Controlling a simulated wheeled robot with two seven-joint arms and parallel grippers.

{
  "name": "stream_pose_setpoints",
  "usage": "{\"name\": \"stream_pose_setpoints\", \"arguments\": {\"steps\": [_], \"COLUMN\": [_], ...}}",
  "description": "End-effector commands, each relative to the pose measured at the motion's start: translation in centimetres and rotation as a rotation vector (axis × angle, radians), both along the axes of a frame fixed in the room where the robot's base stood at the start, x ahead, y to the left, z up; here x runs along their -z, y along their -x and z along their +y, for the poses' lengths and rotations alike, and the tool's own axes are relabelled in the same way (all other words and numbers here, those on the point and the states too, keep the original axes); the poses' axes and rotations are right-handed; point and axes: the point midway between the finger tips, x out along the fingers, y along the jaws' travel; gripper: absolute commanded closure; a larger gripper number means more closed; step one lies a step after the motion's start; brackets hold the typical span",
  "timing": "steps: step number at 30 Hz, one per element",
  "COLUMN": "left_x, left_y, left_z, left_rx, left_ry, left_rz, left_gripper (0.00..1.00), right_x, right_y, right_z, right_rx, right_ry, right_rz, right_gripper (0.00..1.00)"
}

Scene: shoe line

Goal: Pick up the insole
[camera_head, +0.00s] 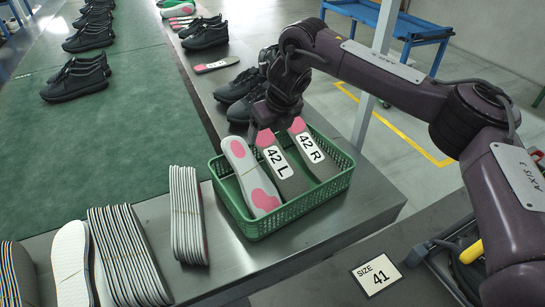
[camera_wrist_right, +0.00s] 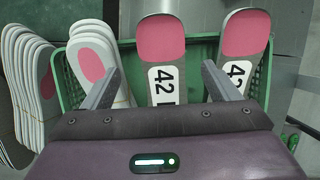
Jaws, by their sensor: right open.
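A green basket (camera_head: 262,226) on the metal table holds several insoles. The insole labelled 42 L (camera_head: 283,172) is grey with a pink heel and leans in the middle. The similar insole labelled 42 R (camera_head: 314,155) leans to its right. A white insole with pink patches (camera_head: 250,178) lies at the left. My right gripper (camera_head: 266,125) is above the basket's far side. In the right wrist view the jaws (camera_wrist_right: 160,78) are open and empty, with the 42 L insole (camera_wrist_right: 161,45) showing between them. My left gripper is out of view.
Stacks of insoles (camera_head: 187,215) stand left of the basket. Black shoes (camera_head: 240,85) stand behind it, with more on the green belt (camera_head: 120,125). Bare metal table shows right of the basket.

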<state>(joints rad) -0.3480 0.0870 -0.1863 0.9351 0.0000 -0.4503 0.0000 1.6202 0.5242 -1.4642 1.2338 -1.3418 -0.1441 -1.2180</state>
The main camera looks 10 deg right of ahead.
Motion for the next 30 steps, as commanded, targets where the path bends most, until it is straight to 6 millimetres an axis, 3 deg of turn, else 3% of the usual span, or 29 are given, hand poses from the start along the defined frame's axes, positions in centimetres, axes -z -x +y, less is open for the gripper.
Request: {"name": "stream_pose_setpoints", "arguments": {"steps": [12,20,30], "left_x": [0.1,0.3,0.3], "left_y": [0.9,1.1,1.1], "left_z": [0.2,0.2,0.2], "left_rx": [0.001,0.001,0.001], "left_ry": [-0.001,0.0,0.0], "left_rz": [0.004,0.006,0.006], "left_gripper": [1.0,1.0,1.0], "right_x": [5.0,5.9,5.9], "right_y": [-2.1,-2.1,-2.1], "right_z": [0.5,0.5,0.4], "right_rx": [0.0,-0.001,0.0], "right_ry": [0.002,0.008,0.008], "right_rz": [0.002,0.007,0.007], "right_gripper": [0.18,0.18,0.62]}}
